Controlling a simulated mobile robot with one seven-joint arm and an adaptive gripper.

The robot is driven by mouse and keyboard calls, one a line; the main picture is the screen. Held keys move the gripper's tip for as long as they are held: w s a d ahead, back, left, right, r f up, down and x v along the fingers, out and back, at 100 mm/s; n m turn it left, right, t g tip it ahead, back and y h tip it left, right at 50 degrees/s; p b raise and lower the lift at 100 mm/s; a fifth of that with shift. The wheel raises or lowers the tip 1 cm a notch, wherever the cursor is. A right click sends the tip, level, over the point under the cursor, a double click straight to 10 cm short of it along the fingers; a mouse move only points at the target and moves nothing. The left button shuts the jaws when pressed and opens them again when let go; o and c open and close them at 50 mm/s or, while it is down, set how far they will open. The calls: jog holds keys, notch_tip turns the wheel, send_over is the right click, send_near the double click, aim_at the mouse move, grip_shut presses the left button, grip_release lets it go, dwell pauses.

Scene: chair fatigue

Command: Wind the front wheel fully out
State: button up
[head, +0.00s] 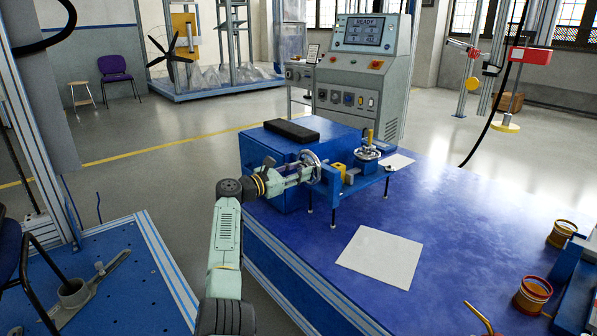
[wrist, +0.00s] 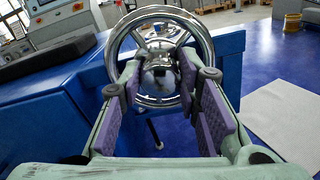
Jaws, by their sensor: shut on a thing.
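The front wheel is a chrome handwheel (head: 314,161) on the near side of the blue machine. In the wrist view the wheel (wrist: 160,12) faces me, with its spokes and shiny rounded hub in the middle. My gripper (head: 304,174) reaches the wheel from the left in the head view. In the wrist view my gripper (wrist: 163,74) has its purple pads on both sides of the hub, inside the ring, and is shut on the wheel. The exact contact is partly hidden by the fingers. A second handwheel (head: 366,151) lies flat farther right.
The blue machine body (head: 270,150) carries a black pad (head: 292,130) on top. A white sheet (head: 380,256) lies on the blue table (head: 450,230). Orange-brown cups (head: 532,295) stand at the right. A console (head: 362,75) reading READY stands behind.

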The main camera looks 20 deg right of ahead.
jog(key=shift+c, duration=0.9)
jog(key=shift+n, duration=0.4)
